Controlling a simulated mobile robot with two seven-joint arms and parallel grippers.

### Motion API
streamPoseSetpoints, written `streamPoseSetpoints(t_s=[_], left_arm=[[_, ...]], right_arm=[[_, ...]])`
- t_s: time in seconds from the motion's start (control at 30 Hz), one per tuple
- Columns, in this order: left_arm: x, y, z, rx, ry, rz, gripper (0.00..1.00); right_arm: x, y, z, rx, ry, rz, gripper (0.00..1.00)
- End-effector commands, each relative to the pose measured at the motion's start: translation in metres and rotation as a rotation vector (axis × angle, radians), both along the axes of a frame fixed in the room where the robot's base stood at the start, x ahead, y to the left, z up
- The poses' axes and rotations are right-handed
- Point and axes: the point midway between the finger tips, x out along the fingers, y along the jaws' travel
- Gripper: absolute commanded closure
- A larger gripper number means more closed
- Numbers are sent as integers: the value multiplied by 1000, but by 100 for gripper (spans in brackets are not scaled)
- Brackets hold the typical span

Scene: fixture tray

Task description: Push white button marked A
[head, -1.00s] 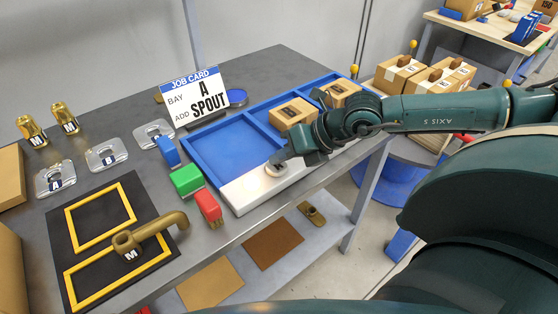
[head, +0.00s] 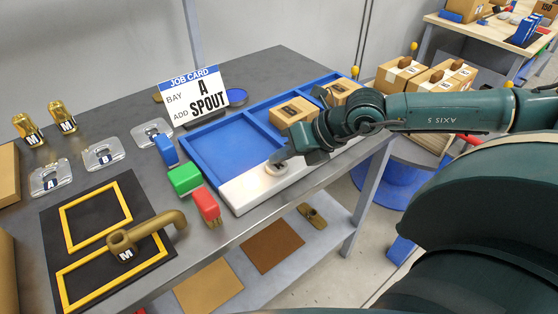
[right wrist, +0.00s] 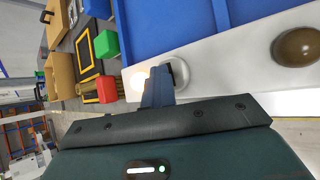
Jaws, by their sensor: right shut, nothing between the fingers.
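A pale round button (head: 276,170) sits on the white strip at the front of the blue tray. It also shows in the right wrist view (right wrist: 184,62). No letter on it can be read, as my fingers partly cover it. My right gripper (head: 281,159) is shut and empty, with its fingertips right at the button. In the right wrist view its fingers (right wrist: 158,84) overlap the button's near left side. I cannot tell whether they touch or press it. My left gripper is not in view.
A brown round knob (right wrist: 297,47) is on the same strip. The blue tray (head: 190,147) holds cardboard boxes (head: 293,112). A job card (head: 195,96) reads "BAY A ADD SPOUT". Green (head: 184,180) and red (head: 206,205) blocks stand left of the strip.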

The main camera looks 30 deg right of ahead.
Motion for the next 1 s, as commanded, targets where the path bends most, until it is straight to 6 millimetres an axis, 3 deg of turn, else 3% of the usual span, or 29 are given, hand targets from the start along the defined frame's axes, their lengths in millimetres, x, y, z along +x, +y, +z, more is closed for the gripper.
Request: streamPoseSetpoints(t_s=[0.03, 0.27, 0.8, 1.0], left_arm=[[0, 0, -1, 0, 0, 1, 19], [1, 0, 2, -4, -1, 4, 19], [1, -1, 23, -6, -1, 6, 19], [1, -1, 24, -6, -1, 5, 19]], right_arm=[[-4, -1, -7, -6, 22, 0, 100], [-4, -1, -3, -6, 21, -1, 100], [-1, -1, 54, -3, 7, 0, 100], [-1, -1, 59, -3, 6, -1, 100]])
